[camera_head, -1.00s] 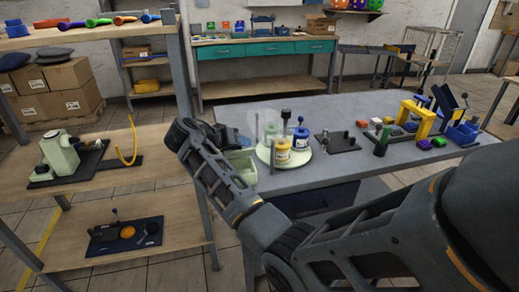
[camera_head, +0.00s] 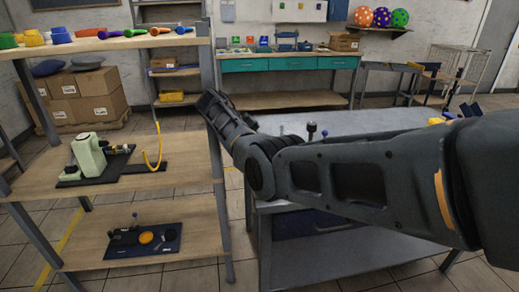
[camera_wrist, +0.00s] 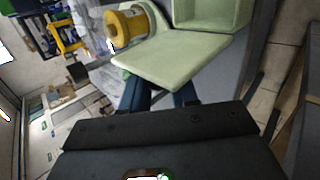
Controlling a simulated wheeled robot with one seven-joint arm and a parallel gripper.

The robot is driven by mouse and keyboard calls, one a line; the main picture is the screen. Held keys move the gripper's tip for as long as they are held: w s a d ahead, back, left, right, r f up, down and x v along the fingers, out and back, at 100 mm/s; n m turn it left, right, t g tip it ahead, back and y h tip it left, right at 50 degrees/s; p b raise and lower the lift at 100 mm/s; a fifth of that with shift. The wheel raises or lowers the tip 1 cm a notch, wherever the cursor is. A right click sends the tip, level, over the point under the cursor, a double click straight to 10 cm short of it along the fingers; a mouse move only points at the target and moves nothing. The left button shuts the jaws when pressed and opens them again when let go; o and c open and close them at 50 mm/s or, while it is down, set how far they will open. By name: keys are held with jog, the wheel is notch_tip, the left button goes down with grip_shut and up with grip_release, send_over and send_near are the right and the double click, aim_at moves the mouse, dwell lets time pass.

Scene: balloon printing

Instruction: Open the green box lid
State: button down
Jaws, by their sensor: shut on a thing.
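The pale green lid (camera_wrist: 172,58) shows as a flat panel in the wrist view, with the open green box (camera_wrist: 212,12) just beyond its upper edge. My gripper (camera_wrist: 160,88) has its blue fingers at the lid's near edge and is shut on the lid. The fingertips are hidden behind the panel. Whether the lid still touches the box along its far edge is hard to tell. In the head view my arm hides the lid, the box and my gripper.
A yellow spool-shaped container (camera_wrist: 125,25) stands close beside the lid. The grey table (camera_head: 360,122) is largely behind my arm. A wooden shelf (camera_head: 115,180) with a pale green machine (camera_head: 88,155) stands to the left.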

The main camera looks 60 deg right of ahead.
jog(key=shift+w+d+f+g, duration=0.1)
jog(key=shift+d+f+g, duration=0.1)
jog(key=shift+g, duration=0.1)
dwell(0.4)
jog(key=c, duration=1)
grip_release()
jog(key=shift+d+b+v, duration=0.2)
jog(key=shift+b+v, duration=0.85)
jog(key=shift+v, duration=2.85)
jog(key=shift+w, duration=0.15)
